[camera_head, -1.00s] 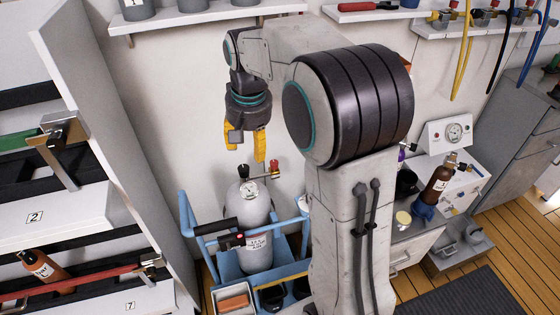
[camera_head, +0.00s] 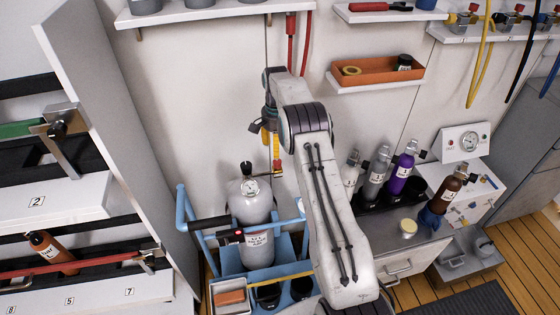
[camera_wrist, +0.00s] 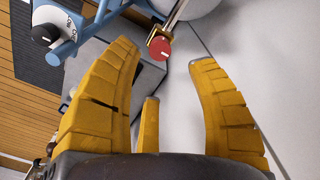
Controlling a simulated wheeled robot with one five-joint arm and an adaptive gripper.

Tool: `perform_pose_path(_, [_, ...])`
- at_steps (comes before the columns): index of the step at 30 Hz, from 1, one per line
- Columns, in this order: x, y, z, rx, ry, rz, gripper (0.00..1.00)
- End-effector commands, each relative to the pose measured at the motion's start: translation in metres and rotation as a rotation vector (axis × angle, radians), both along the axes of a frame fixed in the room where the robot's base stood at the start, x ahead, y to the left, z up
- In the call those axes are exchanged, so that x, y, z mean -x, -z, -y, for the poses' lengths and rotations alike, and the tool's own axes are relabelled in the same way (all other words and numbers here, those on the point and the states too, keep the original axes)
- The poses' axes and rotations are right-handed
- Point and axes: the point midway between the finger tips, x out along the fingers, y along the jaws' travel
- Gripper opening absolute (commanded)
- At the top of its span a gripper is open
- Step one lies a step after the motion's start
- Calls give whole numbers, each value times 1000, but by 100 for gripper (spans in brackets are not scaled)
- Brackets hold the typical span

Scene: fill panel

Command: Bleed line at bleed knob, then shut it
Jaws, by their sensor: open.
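A red knob (camera_wrist: 160,47) on a brass fitting stands at the end of a thin metal stem. In the wrist view it lies just beyond my fingertips, between them and apart from them. In the head view the gripper's yellow fingers hide most of it. My gripper (camera_head: 271,150) is open and empty, beside the top of a grey cylinder (camera_head: 257,211). Its yellow fingers also show spread in the wrist view (camera_wrist: 163,68). The cylinder has a round gauge (camera_head: 250,187) and a black top knob (camera_head: 246,168). No lettering on the red knob is readable.
A blue trolley (camera_head: 190,212) carries the cylinder, with an open tray (camera_head: 232,308) at its front. A shelf with an orange bin (camera_head: 378,72) is on the wall behind my arm. Several smaller bottles stand on the bench at right. A white rack stands at left.

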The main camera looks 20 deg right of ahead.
Motion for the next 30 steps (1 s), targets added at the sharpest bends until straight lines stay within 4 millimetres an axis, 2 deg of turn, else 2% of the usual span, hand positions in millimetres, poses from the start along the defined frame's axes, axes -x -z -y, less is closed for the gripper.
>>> perform_pose_path(18, [0, 66, 1, -1, 6, -3, 52])
perform_pose_path(30, [-1, 76, 1, -1, 5, -1, 52])
